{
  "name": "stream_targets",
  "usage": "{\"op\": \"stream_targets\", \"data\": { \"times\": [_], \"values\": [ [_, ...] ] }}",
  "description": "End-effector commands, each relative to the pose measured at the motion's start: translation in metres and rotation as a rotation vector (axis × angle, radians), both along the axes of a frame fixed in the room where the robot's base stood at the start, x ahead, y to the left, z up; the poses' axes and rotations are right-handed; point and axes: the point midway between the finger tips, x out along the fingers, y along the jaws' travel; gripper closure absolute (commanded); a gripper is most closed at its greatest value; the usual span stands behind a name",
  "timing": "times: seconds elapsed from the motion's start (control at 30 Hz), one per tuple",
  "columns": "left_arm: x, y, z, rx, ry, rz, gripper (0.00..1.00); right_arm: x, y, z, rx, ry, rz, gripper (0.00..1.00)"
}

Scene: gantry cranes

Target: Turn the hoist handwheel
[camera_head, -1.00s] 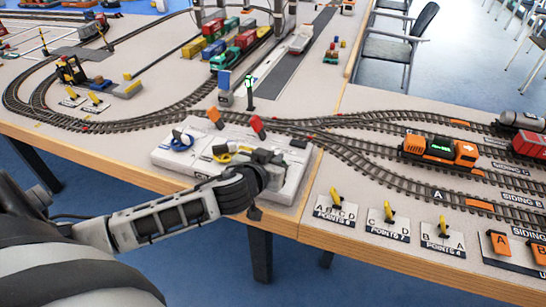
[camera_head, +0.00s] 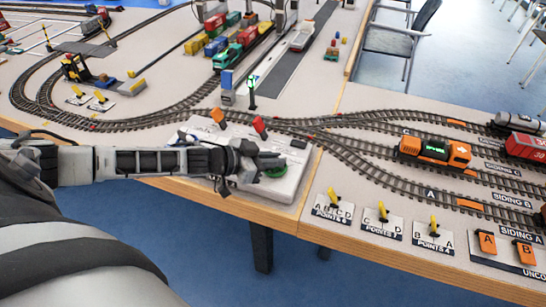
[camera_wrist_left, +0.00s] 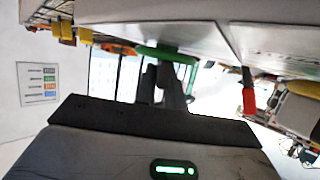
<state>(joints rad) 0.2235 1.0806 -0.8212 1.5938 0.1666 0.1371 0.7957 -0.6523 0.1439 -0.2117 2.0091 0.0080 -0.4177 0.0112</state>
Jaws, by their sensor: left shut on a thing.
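A white control box (camera_head: 296,184) sits at the front edge of the layout table. A green handwheel (camera_head: 276,172) shows at the box's right part, partly covered by my gripper. My left gripper (camera_head: 268,163) reaches in from the left, low over the box, and is shut on the green wheel. In the left wrist view the dark fingers (camera_wrist_left: 166,85) meet the green wheel (camera_wrist_left: 160,52) by the pale box side. My forearm hides most of the box's left part. I cannot read which wheel is the hoist one. My right gripper is not in view.
Yellow point levers (camera_head: 382,210) stand along the front right. A gantry crane with containers (camera_head: 216,45) is farther back.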

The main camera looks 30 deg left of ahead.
Motion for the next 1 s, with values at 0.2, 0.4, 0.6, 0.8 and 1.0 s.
{"op": "stream_targets", "data": {
  "times": [0.2, 0.4, 0.6, 0.8, 1.0],
  "values": [
    [0.0018, 0.0012, 0.0018, 0.002, -0.004, -0.046, 1.00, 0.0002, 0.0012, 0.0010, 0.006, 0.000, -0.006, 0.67],
    [0.0017, 0.0006, 0.0014, 0.001, -0.004, -0.059, 1.00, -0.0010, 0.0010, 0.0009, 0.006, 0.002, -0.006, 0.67],
    [0.0016, 0.0003, 0.0012, 0.000, -0.003, -0.058, 1.00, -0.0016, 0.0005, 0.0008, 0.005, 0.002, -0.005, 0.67],
    [0.0015, 0.0000, 0.0012, 0.000, -0.003, -0.058, 0.67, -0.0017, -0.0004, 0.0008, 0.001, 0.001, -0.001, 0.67],
    [0.0009, -0.0003, 0.0006, -0.001, -0.002, -0.059, 0.67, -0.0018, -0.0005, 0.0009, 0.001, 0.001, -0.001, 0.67]
  ]
}}
